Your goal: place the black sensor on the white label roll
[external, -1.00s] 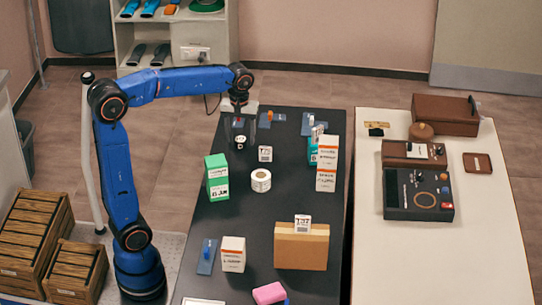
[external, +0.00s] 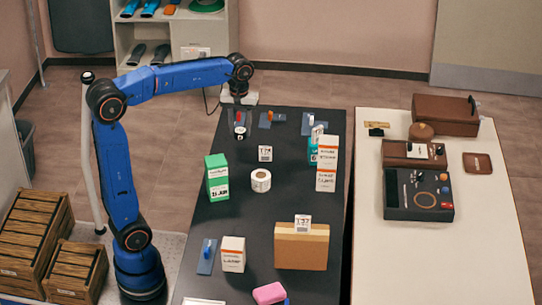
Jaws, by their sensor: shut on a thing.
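The white label roll (external: 261,181) stands on the dark table, right of the green box, with its round hole facing up. My gripper (external: 240,127) is over the far left part of the table, behind and left of the roll. It is shut on a small dark thing with a pale patch, which looks like the black sensor (external: 240,134). The gripper's dark fingers partly hide it. The sensor is apart from the roll. Whether it is clear of the table is hard to tell.
A small white labelled block (external: 265,153) stands between my gripper and the roll. A green box (external: 217,178) is left of the roll, and white boxes (external: 327,165) are to its right. A cardboard box (external: 301,246) is nearer. Dark table around the roll is clear.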

